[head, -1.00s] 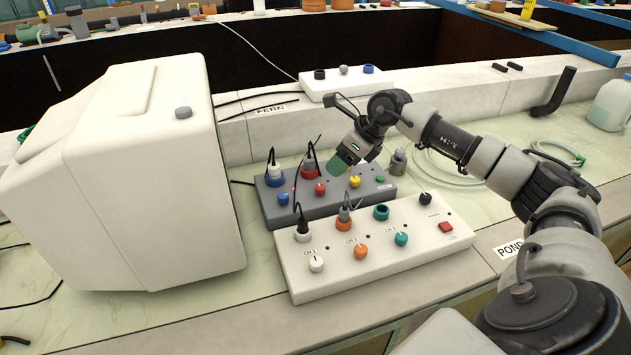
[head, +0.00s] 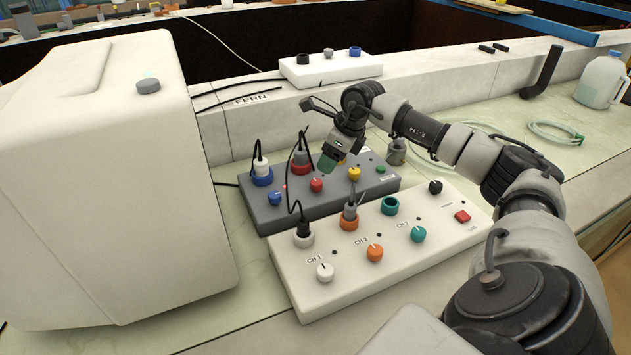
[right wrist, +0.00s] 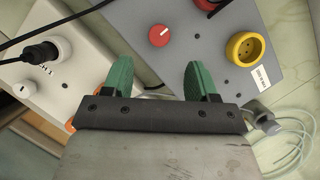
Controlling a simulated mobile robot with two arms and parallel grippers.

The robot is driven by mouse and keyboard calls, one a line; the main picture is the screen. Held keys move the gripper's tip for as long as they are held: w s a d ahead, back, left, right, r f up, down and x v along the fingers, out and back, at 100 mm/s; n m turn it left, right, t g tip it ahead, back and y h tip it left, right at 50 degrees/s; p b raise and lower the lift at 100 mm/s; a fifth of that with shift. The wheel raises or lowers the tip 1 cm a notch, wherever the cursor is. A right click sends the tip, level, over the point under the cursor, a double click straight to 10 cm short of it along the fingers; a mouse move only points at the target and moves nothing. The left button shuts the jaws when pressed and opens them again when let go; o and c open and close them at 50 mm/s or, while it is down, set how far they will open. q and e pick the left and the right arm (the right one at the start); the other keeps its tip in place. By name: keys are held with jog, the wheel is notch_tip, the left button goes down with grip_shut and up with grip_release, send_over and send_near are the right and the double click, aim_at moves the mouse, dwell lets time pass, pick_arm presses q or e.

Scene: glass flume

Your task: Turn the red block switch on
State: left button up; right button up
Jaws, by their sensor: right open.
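My right gripper (head: 327,163) has green fingertips, which point down over the grey control box (head: 395,187), left of and behind the switch. In the right wrist view the right gripper (right wrist: 159,78) is open with nothing between its fingers. A red round knob (right wrist: 159,35) on the grey box lies beyond them. The switch does not show in the right wrist view. My left gripper is in neither view.
A large white case (head: 110,190) stands at the left. A coiled hose (head: 550,132) and jug (head: 600,82) lie to the right.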

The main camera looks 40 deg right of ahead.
aim_at(317, 182)
jog(key=x, duration=0.8)
jog(key=shift+f, duration=0.25)
jog(key=c, duration=0.9)
